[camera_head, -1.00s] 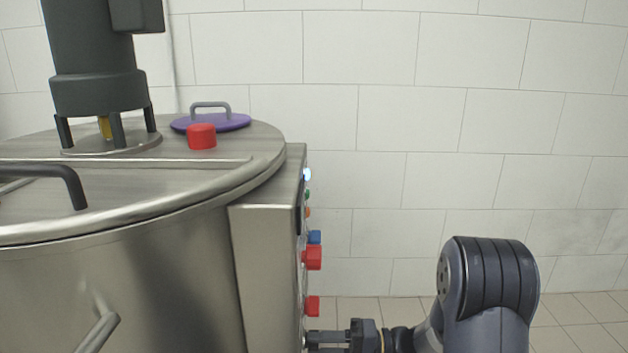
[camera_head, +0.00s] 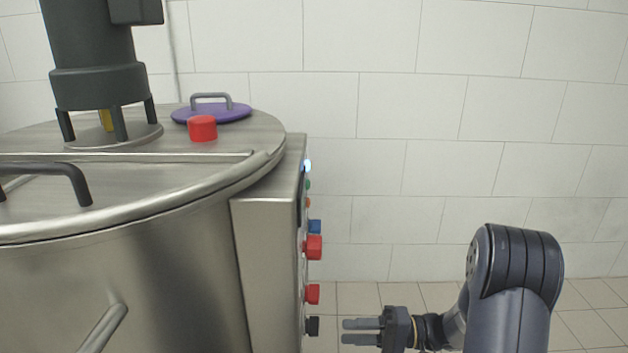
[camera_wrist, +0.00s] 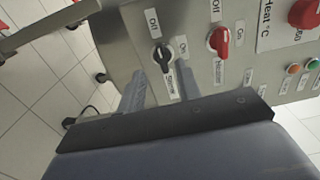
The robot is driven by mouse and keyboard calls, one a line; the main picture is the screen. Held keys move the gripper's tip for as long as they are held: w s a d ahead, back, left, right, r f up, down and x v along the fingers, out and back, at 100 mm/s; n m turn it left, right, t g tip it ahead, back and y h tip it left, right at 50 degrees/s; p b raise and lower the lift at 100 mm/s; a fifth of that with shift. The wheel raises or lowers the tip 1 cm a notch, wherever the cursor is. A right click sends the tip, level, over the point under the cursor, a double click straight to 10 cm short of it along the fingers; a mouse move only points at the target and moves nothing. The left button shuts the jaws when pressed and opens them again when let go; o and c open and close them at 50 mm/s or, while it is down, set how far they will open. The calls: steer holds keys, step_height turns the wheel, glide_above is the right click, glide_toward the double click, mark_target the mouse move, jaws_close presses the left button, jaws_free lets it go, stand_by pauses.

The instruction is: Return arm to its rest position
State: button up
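My gripper (camera_head: 346,331) is at the bottom of the head view, right of the machine's control panel (camera_head: 270,260). Its two fingers point left at the panel, with a gap between them and nothing held. The black knob (camera_head: 312,326) is just left of the fingertips, apart from them. In the wrist view my gripper (camera_wrist: 160,85) has its fingers spread, and the black knob (camera_wrist: 162,56) shows beyond the gap between them.
A large steel kettle (camera_head: 150,270) fills the left side. Red knobs (camera_head: 314,247) and a blue button (camera_head: 315,226) stick out from the panel. A purple lid (camera_head: 212,114) lies on top. Open tiled floor (camera_head: 590,325) and a white wall (camera_head: 480,110) are to the right.

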steer(key=a+m+p, duration=0.7)
steer(key=m+p, duration=0.1)
steer(key=shift+w+r, duration=0.3)
steer(key=shift+r, duration=0.15)
stand_by(0.7)
